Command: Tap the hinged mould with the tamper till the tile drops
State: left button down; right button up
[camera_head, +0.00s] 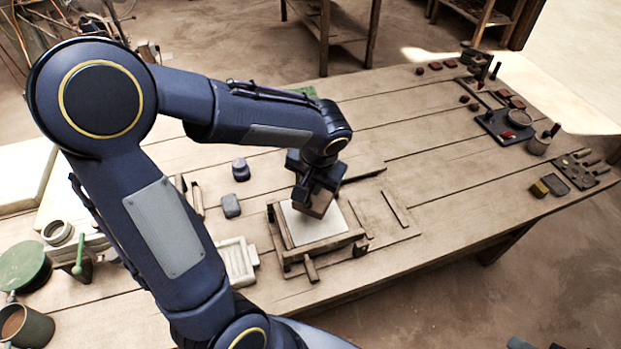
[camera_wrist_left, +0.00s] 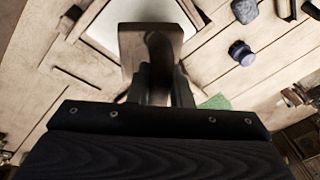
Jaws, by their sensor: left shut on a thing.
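The hinged mould (camera_head: 288,258) is a wooden frame lying on the bench in the head view, with a short handle at its front. A flat white tile surface (camera_head: 318,226) shows inside it, and partly in the wrist view (camera_wrist_left: 105,35). My left gripper (camera_head: 312,190) is shut on the tamper (camera_head: 320,206), a brown wooden block with a dark handle. The block is over the far part of the white surface; I cannot tell if it touches. In the wrist view the tamper (camera_wrist_left: 133,55) sits just beyond my left gripper (camera_wrist_left: 163,82). My right gripper is not in view.
A white tray (camera_head: 237,262), a grey block (camera_head: 230,206) and a purple-capped jar (camera_head: 240,170) stand left of the mould. Wooden strips (camera_head: 395,208) lie to its right.

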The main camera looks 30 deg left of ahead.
aim_at(312, 199)
pick_arm(q)
jog(key=shift+f, duration=0.6)
jog(key=shift+f, duration=0.1)
notch_tip(312, 199, down, 6)
jog(key=b, duration=0.6)
jog(key=shift+f+b, duration=0.1)
jog(key=shift+b, duration=0.2)
jog(key=shift+r+p, duration=0.65)
jog(key=shift+r, duration=0.05)
notch_tip(312, 199, up, 5)
jog(key=p, duration=0.3)
jog(key=shift+f, duration=0.3)
